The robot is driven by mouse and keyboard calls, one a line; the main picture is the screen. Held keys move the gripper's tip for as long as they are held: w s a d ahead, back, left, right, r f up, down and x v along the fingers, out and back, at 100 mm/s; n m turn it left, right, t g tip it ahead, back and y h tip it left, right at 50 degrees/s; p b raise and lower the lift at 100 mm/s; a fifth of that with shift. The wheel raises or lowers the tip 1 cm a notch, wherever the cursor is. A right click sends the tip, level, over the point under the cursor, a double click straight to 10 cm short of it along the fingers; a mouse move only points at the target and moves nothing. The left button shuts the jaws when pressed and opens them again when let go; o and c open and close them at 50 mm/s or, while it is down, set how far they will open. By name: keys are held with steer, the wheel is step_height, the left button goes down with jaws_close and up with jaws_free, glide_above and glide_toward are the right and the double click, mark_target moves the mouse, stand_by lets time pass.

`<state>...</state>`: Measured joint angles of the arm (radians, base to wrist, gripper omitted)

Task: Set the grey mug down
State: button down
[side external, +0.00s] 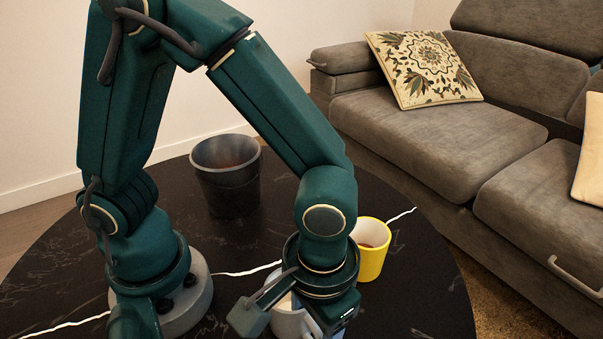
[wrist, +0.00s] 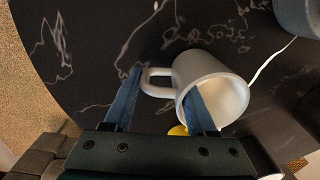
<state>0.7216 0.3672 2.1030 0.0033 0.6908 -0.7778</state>
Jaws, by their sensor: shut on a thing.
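The grey mug (wrist: 184,68) is in the middle of the wrist view, its open rim facing the lower right and its handle pointing left. My gripper (wrist: 164,82) is shut on it: one finger reaches inside the mug, and the other is beyond the handle on the outside. In the side view the mug (side external: 288,322) is at the bottom edge, mostly hidden under my wrist. I cannot tell whether its base touches the table.
The round black marble table (side external: 420,300) lies below. A yellow mug (side external: 372,264) with dark contents stands just right of my wrist, close by. A dark bucket (side external: 228,190) stands farther back. A grey sofa (side external: 440,140) is beyond the table's edge.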

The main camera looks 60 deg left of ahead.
steer(key=shift+f, duration=0.15)
steer(key=shift+c, duration=1)
jaws_free()
step_height(320, 180, up, 12)
steer(key=shift+w, duration=0.1)
steer(key=a+r+t, duration=0.1)
steer(key=a+t, duration=0.4)
steer(key=a, duration=0.9)
steer(key=shift+w+a+m+t, duration=0.2)
steer(key=shift+a+m+t, duration=0.1)
steer(key=shift+a+t, duration=0.1)
